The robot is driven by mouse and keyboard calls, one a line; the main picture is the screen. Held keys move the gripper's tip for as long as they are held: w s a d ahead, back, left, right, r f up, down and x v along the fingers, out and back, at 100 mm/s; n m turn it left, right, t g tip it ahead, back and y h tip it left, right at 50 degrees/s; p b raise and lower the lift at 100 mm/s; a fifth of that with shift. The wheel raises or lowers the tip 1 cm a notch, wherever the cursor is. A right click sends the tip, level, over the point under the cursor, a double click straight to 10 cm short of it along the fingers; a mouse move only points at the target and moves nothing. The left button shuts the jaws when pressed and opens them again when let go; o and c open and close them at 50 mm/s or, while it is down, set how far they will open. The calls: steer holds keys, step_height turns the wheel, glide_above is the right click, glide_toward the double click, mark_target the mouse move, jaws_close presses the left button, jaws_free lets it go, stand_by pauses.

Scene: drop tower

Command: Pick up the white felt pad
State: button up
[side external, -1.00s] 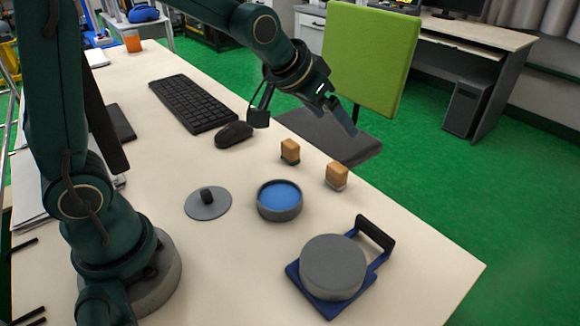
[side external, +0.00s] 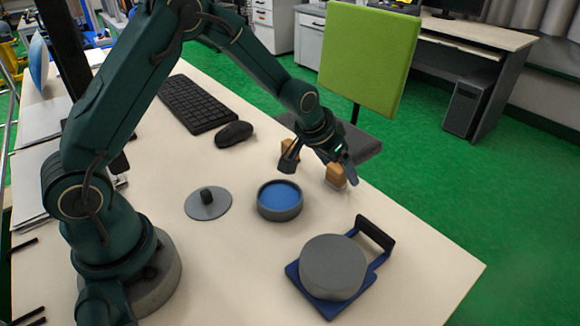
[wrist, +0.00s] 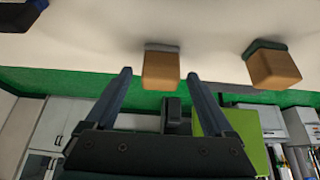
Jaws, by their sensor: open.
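The white felt pad is the pale layer on the base of a wooden block (side external: 335,174), near the table's right edge; the pad (side external: 338,185) shows as a thin strip. In the wrist view the pad (wrist: 162,47) meets the table and its block (wrist: 161,70) lies between my fingers. My gripper (side external: 320,166) is open and empty, low above the table at this block; contact cannot be told. A second wooden block (side external: 289,148) has a dark green pad (wrist: 263,47) and stands to its left, partly hidden by my gripper.
A round grey dish (side external: 279,210) with a blue inside stands nearer the front. A grey knobbed disc (side external: 208,207) lies left of it. A grey cylinder (side external: 333,266) sits on a blue handled tray (side external: 304,290). A mouse (side external: 234,133) and keyboard (side external: 197,103) are behind.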

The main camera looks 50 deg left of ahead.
jaws_close()
stand_by(0.3)
steer(key=shift+r, duration=0.4)
steer(key=r, duration=0.4)
steer(key=shift+s+a, duration=0.1)
steer(key=shift+a, duration=0.3)
steer(key=s+a+r, duration=0.4)
steer(key=a+r, duration=0.2)
steer(key=a, duration=0.3)
steer(key=shift+s+a, duration=0.35)
steer(key=shift+s, duration=0.05)
steer(key=shift+r, duration=0.1)
